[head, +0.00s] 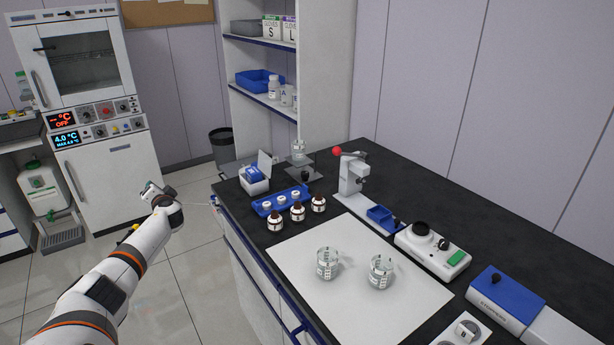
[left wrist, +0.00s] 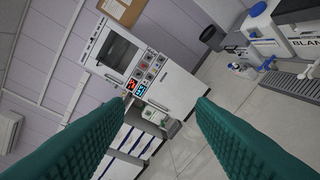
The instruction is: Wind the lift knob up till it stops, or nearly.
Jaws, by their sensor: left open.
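A small lab jack with a grey top plate (head: 299,161) stands at the far end of the black bench and carries a glass beaker (head: 299,147). A black knob (head: 305,175) sits at its front, which looks like the lift knob. It is too small to tell how far it is wound. My left gripper (head: 152,190) is out over the floor, left of the bench and well apart from the knob. In the left wrist view its two teal fingers (left wrist: 165,103) are wide apart with nothing between them. The jack and knob are not clear in that view. My right gripper is not in view.
Near the jack are a white box with a raised lid (head: 255,184), a blue rack (head: 281,201), several brown bottles (head: 298,213) and a grey press-like stand (head: 352,178). Two beakers (head: 327,265) stand on a white mat (head: 300,250).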

